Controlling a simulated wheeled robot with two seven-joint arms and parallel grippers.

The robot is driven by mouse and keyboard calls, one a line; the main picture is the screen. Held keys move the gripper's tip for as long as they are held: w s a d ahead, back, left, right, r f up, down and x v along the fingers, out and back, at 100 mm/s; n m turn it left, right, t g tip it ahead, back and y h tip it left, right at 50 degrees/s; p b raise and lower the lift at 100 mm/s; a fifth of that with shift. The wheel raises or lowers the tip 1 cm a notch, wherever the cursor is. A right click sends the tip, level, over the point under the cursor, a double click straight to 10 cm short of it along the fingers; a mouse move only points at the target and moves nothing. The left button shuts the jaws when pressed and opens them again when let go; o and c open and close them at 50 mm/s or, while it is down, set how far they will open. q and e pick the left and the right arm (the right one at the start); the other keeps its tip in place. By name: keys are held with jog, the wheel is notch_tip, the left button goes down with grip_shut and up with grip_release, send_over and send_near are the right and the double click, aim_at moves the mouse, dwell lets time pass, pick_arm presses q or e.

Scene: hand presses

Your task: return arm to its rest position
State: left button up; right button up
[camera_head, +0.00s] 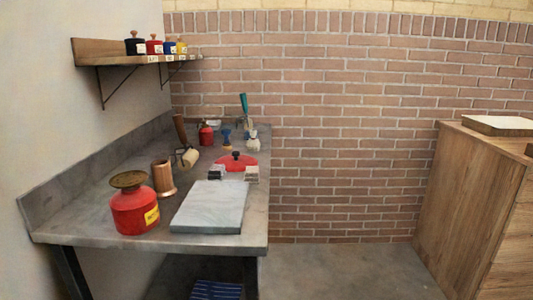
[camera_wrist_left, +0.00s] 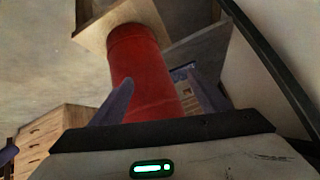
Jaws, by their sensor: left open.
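My left gripper (camera_wrist_left: 160,82) shows in the left wrist view, its two dark fingers spread apart. It is open, and nothing is clearly held between the fingers. A red cylinder fills the space behind the fingers; I cannot tell how far off it is. Neither of my arms shows in the head view, so where the left arm stands relative to the bench (camera_head: 255,237) is not visible there. My right gripper is not in view.
On the bench stand a red can (camera_head: 134,211), a copper-coloured cup (camera_head: 163,177), a grey slab (camera_head: 209,207) and small tools. A wall shelf (camera_head: 105,53) holds several small jars. A wooden cabinet (camera_head: 462,205) stands right. The floor (camera_head: 340,270) between is clear.

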pick_arm(q)
jog(key=s+d+f+n+h+b, duration=0.3)
jog(key=s+d+f+b, duration=0.15)
jog(key=d, duration=0.25)
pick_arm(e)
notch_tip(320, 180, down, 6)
pick_arm(q)
notch_tip(320, 180, up, 10)
jog(key=s+a+m+y+p, duration=0.1)
jog(key=p, duration=1.4)
jog(key=shift+a+r+p, duration=0.15)
jog(key=shift+p, duration=0.2)
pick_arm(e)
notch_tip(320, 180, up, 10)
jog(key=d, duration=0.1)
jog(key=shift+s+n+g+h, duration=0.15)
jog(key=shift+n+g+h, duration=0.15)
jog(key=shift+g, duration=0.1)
